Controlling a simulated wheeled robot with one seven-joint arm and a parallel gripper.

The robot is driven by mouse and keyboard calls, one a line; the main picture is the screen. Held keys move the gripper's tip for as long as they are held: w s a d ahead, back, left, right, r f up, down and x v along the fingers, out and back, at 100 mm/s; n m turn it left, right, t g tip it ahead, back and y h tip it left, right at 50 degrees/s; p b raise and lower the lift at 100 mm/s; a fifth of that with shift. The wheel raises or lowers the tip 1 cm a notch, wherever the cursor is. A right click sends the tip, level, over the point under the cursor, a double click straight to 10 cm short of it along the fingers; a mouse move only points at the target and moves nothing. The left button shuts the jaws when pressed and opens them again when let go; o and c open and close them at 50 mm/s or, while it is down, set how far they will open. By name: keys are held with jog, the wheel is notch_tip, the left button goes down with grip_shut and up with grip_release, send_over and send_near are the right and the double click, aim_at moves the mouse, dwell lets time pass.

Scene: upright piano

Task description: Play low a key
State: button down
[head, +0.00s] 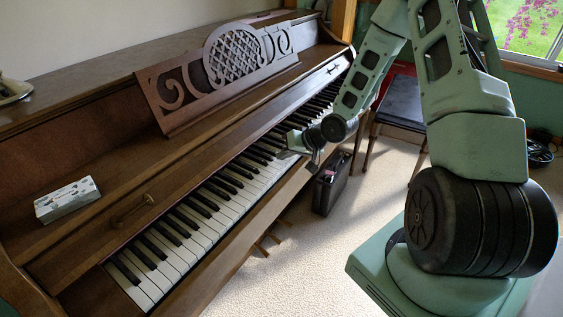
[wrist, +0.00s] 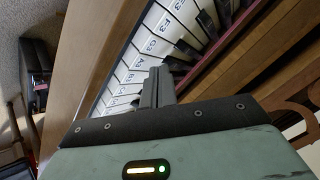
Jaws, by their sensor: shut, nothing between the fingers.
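The piano keyboard (head: 203,213) runs from the lower left to the upper right in the head view. My gripper (head: 287,153) is over its middle stretch, at the white keys. In the wrist view the fingers of my gripper (wrist: 158,73) are together and empty, pointing at the white keys, with black keys (wrist: 207,25) beyond. The white keys (wrist: 153,45) carry small letter labels, and the upper ones end in 3. Several labels are too small to read surely. My fingers hide part of the keys under them. I cannot tell whether the fingertips touch a key.
The wooden front rail (head: 232,257) edges the keys. A carved music stand (head: 220,75) rises above the keyboard. A dark case (head: 332,184) and a chair (head: 401,103) stand beyond. Carpet is clear in front.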

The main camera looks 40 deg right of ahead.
jog(key=shift+f+b, duration=0.3)
jog(key=shift+f, duration=0.3)
dwell(0.6)
jog(key=shift+r, duration=0.1)
jog(key=shift+r+p, duration=0.95)
jog(key=shift+p, duration=0.2)
notch_tip(320, 180, up, 5)
jog(key=p, duration=0.5)
jog(key=shift+r, duration=0.1)
